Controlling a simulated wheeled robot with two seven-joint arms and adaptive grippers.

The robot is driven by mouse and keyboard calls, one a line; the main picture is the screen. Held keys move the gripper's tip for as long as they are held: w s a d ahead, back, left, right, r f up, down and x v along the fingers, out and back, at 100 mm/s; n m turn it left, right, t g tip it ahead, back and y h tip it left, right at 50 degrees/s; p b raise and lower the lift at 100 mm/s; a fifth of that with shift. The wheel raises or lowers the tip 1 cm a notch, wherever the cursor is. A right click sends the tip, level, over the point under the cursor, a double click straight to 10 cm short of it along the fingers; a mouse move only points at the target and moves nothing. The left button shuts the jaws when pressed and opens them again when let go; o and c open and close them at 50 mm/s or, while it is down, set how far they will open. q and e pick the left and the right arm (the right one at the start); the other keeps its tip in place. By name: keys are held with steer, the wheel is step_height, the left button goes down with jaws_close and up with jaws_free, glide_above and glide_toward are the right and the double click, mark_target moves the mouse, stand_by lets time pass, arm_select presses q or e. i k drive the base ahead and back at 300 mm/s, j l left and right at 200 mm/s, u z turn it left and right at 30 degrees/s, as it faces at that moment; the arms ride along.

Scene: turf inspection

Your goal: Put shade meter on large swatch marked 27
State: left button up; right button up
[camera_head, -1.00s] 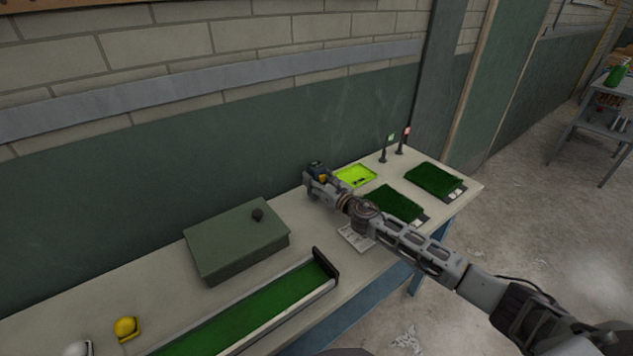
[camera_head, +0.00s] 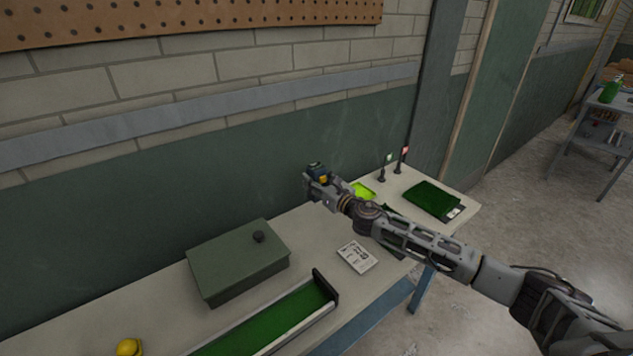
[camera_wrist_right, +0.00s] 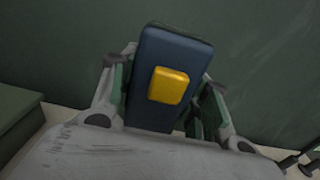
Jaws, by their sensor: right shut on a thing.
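My right gripper (camera_head: 313,182) is shut on the shade meter (camera_head: 318,172), a dark blue block with a yellow patch, and holds it above the bench. In the right wrist view the shade meter (camera_wrist_right: 176,80) stands between the two fingers, its yellow patch facing the camera. A green turf swatch (camera_head: 432,198) on a dark base with small white labels lies at the bench's right end. A second turf swatch (camera_head: 396,243) lies mostly hidden behind my right arm. I cannot read a 27 on either. My left gripper is out of view.
A lime tray (camera_head: 363,190) lies partly hidden behind the gripper. Two small posts, one green-flagged (camera_head: 382,170) and one red-flagged (camera_head: 401,160), stand near the wall. A green box (camera_head: 238,262), turf channel (camera_head: 270,325), printed card (camera_head: 356,256) and yellow ball (camera_head: 129,347) occupy the bench.

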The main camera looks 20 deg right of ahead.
mark_target(433, 195)
steer(key=i+l+z, duration=0.2)
steer(key=l, duration=0.2)
steer(key=l+z, duration=0.2)
steer(key=l, duration=0.2)
steer(key=i+l+z, duration=0.2)
steer(key=l, duration=0.15)
